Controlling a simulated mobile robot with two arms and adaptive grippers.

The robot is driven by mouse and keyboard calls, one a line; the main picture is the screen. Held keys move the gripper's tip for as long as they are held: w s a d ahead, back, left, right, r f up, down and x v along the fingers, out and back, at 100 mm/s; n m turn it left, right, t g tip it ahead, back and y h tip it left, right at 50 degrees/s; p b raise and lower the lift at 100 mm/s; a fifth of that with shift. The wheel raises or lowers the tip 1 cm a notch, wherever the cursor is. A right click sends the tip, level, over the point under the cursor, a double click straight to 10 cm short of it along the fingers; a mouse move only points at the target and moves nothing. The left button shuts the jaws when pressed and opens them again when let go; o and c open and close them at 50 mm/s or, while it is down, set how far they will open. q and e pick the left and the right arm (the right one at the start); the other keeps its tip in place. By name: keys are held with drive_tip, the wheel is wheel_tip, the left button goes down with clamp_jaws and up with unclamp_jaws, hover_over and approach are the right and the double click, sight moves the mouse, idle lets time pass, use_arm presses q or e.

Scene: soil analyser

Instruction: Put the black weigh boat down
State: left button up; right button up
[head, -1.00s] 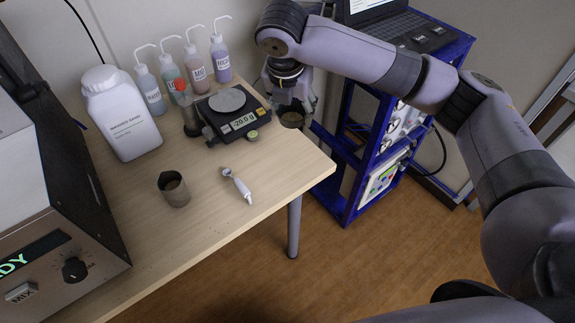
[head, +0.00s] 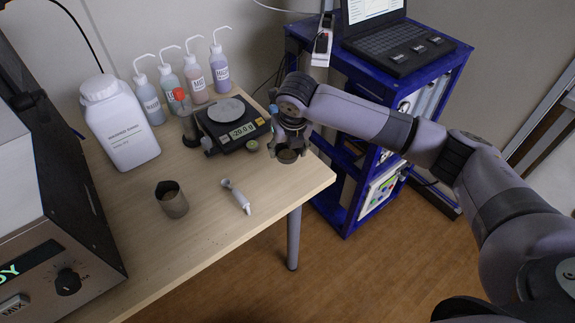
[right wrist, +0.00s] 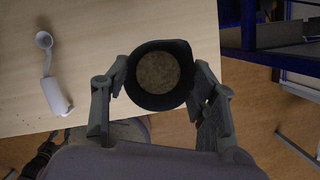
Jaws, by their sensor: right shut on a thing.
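The black weigh boat (head: 288,157) is a small dark round cup with brown soil in it. It is near the right corner of the table. My left gripper is not in view.
A scale (head: 232,133) reading -20.0 g is left of the boat. The table edge (head: 318,192) is close. Bottles (head: 195,78) stand behind; a blue cart (head: 340,190) is right.

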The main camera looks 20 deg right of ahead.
sight(287, 172)
drive_tip(key=shift+f, duration=3.55)
drive_tip(key=o, duration=0.9)
drive_tip(key=shift+f, duration=0.1)
drive_tip(key=shift+c, duration=0.2)
drive_tip(key=v, duration=1.2)
